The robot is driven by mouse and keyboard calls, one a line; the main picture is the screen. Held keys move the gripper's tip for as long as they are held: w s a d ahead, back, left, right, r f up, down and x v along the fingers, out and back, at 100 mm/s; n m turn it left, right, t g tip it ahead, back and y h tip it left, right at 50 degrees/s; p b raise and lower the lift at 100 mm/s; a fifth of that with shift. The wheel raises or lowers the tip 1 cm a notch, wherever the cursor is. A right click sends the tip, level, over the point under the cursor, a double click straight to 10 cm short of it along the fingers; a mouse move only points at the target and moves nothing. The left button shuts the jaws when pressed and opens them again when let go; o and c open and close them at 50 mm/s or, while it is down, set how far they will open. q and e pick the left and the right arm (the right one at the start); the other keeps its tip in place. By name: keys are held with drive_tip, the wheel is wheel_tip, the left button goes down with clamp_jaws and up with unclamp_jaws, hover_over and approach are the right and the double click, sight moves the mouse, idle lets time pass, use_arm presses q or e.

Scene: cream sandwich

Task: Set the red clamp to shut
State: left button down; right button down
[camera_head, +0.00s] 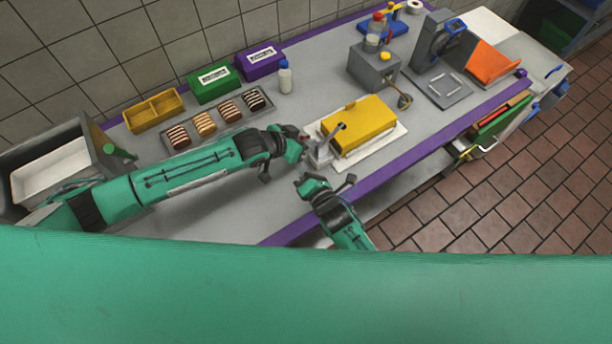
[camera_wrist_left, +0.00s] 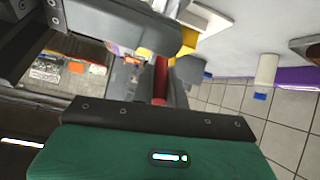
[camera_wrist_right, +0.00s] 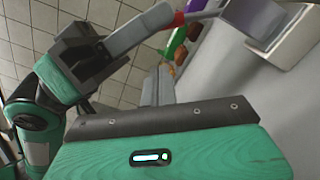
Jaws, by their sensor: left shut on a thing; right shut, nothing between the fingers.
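The red clamp shows as a short red handle (camera_wrist_left: 160,78) between the fingers of my left gripper in the left wrist view. Its red end (camera_wrist_right: 179,20) shows at my left fingertips in the right wrist view, with a grey bar beyond it. My left gripper (camera_head: 305,145) is shut on it at the left end of the yellow-topped press (camera_head: 362,124). In the head view my fingers hide the handle, and I cannot tell the clamp's angle. My right gripper (camera_head: 322,184) is shut and empty near the counter's front edge, below the left one; its fingers (camera_wrist_right: 157,86) show together.
A grey dispenser (camera_head: 373,68) stands behind the press. The purple front edge (camera_head: 425,150) runs close to my right gripper.

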use_arm(q)
drive_tip(key=shift+r, duration=0.1)
use_arm(e)
drive_tip(key=shift+w+d+r, duration=0.85)
drive_tip(key=shift+w+d, duration=0.05)
drive_tip(key=shift+d, duration=0.1)
use_arm(q)
drive_tip(key=shift+w, duration=0.1)
